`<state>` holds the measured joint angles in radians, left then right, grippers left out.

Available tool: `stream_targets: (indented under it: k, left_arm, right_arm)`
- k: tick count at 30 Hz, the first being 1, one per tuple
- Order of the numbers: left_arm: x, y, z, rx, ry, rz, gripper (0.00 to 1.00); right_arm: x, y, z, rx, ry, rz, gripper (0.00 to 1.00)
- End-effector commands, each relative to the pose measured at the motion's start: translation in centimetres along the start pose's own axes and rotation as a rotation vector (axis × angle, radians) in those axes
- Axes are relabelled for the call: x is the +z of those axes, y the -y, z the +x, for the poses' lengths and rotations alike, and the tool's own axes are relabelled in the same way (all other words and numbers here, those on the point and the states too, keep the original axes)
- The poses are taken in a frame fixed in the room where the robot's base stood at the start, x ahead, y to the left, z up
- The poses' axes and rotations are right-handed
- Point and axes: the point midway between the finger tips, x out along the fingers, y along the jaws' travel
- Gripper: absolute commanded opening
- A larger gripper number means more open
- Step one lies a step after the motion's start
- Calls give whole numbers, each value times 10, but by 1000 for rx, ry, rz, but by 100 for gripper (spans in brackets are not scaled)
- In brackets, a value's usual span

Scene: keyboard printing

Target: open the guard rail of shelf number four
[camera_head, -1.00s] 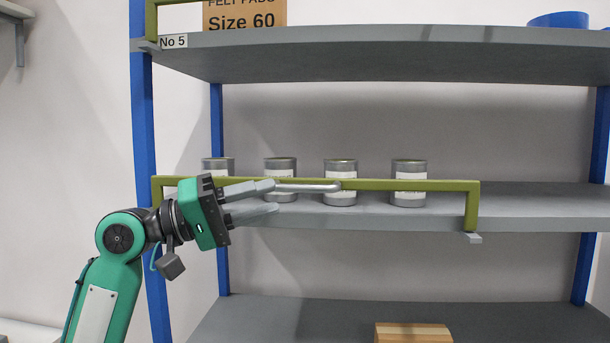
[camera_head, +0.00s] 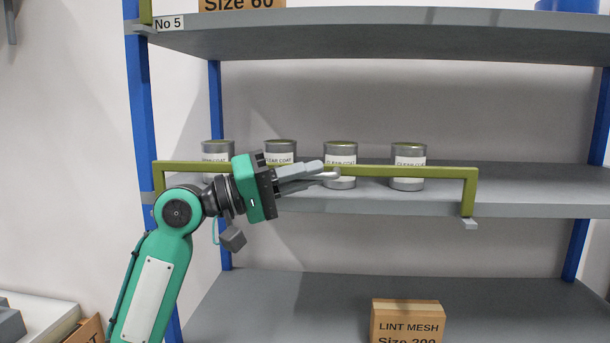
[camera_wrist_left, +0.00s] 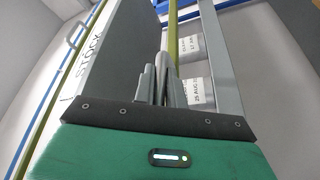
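The olive-green guard rail (camera_head: 420,173) runs across the front of the middle shelf (camera_head: 400,205), one level below the shelf labelled No 5. Its right end bends down to a small grey bracket (camera_head: 469,223). The middle shelf's own label is not visible. My right gripper is not in view.
Several grey cans (camera_head: 407,166) stand behind the rail on the middle shelf. A cardboard Lint Mesh box (camera_head: 408,320) stands on the lower shelf. Blue posts (camera_head: 146,110) bound the rack. Space in front of the rail's right half is clear.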

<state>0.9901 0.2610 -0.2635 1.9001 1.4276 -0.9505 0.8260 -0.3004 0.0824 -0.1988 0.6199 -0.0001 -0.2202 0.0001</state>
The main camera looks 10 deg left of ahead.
Motion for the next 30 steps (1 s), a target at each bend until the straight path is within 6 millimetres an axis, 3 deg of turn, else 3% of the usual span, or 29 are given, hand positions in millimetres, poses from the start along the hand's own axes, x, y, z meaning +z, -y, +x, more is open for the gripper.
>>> stream_targets:
  k: [11, 20, 30]
  left_arm:
    - [-2, 1, 1, -1, 0, 0, 0]
    - [-16, 1, 6, 0, -2, 0, 0]
    - [-36, 5, 14, -78, 0, -181, 0]
  right_arm:
    - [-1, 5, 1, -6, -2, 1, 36]
    - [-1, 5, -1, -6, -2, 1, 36]
    - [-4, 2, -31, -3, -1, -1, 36]
